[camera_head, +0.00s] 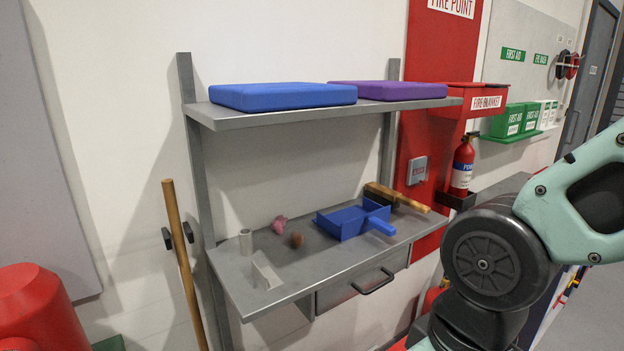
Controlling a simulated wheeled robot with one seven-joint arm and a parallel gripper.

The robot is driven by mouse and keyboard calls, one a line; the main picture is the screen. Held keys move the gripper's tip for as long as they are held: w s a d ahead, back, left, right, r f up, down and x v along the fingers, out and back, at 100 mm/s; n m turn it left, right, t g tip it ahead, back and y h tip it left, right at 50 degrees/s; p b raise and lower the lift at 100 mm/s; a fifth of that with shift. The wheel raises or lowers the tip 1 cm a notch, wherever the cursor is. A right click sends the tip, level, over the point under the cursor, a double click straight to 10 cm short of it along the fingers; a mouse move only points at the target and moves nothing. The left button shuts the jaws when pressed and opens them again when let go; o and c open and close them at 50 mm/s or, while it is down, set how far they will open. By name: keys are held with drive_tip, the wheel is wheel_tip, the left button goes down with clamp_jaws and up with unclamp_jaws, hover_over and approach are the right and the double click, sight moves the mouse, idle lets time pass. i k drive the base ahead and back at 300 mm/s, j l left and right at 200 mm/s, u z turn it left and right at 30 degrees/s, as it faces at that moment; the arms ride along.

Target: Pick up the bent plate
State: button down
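A small pale grey piece that looks like the bent plate (265,271) stands near the front left edge of the grey workbench (330,262). It shows an upright flat face and seems angled; its exact shape is too small to tell. It is apart from the other things on the bench. My arm shows at the right of the picture, well to the right of the plate. My gripper is outside the picture, so its state does not show.
A pale cylinder (246,242), a pink lump (280,224), a brown ball (297,239), a blue dustpan (345,221) and a brush (397,198) lie on the bench. A shelf (240,116) with blue and purple cases hangs above. A wooden pole (180,255) stands left.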

sight(267, 272)
drive_tip(key=k+j+z, duration=0.3)
drive_tip(key=j, duration=0.3)
drive_tip(key=k+j+z, duration=0.15)
drive_tip(key=k+j, duration=0.25)
drive_tip(key=j+z, duration=0.4)
drive_tip(key=j, duration=1.35)
